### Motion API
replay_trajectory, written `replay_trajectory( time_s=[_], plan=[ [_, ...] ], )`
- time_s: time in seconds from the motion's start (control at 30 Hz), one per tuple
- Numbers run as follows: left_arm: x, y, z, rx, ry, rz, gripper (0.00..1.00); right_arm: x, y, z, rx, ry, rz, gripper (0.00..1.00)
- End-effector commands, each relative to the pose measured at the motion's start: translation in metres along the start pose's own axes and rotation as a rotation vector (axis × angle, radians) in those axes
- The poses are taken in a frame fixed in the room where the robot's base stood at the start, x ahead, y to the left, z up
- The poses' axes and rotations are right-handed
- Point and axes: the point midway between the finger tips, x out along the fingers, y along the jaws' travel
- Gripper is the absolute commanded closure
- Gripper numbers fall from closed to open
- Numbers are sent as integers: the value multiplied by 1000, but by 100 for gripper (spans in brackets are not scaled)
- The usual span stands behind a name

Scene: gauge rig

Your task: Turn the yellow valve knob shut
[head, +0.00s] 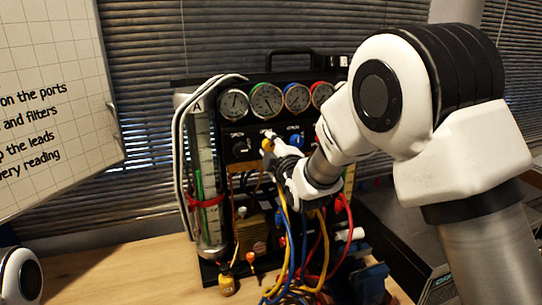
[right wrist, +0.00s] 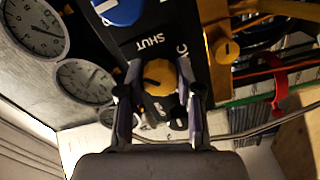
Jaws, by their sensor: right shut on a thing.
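The yellow valve knob (right wrist: 160,76) is on the black panel, between the two fingers of my right gripper (right wrist: 159,92) in the right wrist view. The fingers are shut on its sides. A dark mark shows on the knob's face, and the word SHUT is printed on the panel beside it. In the head view the knob (head: 267,145) shows just past the tips of my right gripper (head: 273,149), partly hidden by it. My left gripper is out of view; only a part of my left arm shows at the lower left.
A blue knob (right wrist: 116,10) is close to the yellow one. Several round gauges (head: 267,100) line the panel's top. A clear tube (head: 207,180) stands at the left. Coloured hoses (head: 303,245) hang below my right gripper. A whiteboard (head: 55,95) is at far left.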

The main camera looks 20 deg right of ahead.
Motion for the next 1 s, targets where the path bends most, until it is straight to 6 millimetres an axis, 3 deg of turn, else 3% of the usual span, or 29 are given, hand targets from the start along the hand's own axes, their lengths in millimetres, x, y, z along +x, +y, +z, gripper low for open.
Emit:
replay_trajectory(
  time_s=[0.6, 1.0],
  plan=[
    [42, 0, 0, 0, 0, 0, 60, 1, 5, -1, 561, 9, 13, 100],
    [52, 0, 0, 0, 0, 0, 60, 1, 7, -2, 759, 10, 13, 100]
  ],
)
